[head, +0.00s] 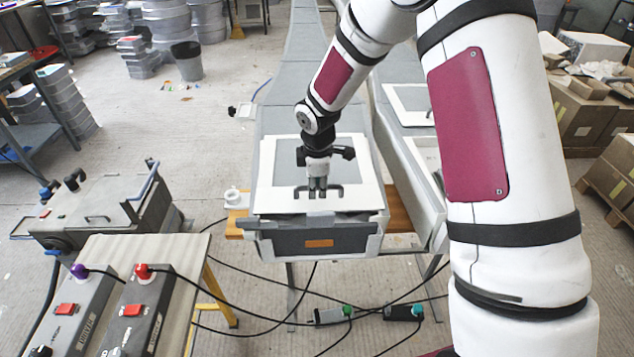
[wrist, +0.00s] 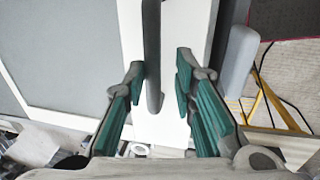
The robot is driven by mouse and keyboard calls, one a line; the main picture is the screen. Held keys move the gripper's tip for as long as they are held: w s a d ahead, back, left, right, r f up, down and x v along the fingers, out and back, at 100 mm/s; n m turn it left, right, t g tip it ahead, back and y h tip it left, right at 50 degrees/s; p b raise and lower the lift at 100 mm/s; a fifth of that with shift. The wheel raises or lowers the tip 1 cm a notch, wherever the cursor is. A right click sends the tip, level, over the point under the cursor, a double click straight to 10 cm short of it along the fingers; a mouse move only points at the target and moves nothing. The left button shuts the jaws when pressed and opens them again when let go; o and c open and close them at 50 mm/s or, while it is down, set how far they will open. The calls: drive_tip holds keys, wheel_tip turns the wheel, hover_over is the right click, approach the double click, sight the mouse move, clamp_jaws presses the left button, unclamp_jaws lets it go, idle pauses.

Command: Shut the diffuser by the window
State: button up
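A long grey body with a white-framed lid panel (head: 270,178) stands at the centre of the head view; this is the likely diffuser, though no window shows. A dark bar handle (head: 335,189) lies across the panel near its front. My gripper (head: 318,194) points down at that handle. In the wrist view, the handle (wrist: 152,50) runs between the two teal-padded fingers of my gripper (wrist: 159,68). The fingers are apart, with gaps on both sides of the bar. The panel looks flat on the body; I cannot tell whether it is fully shut.
A similar unit (head: 407,103) stands close on the right. A grey machine (head: 110,205) and a table with red-switch control boxes (head: 140,312) are at left. Cables cross the floor below. Cartons (head: 590,105) are at right. A dark bin (head: 187,62) stands behind on open floor.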

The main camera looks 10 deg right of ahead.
drive_tip(key=shift+w+r, duration=0.1)
drive_tip(key=shift+r, duration=0.3)
wheel_tip(320, 180, up, 11)
drive_tip(key=s, duration=0.2)
drive_tip(key=shift+s+a, duration=0.2)
drive_tip(key=shift+a, duration=0.05)
idle(0.3)
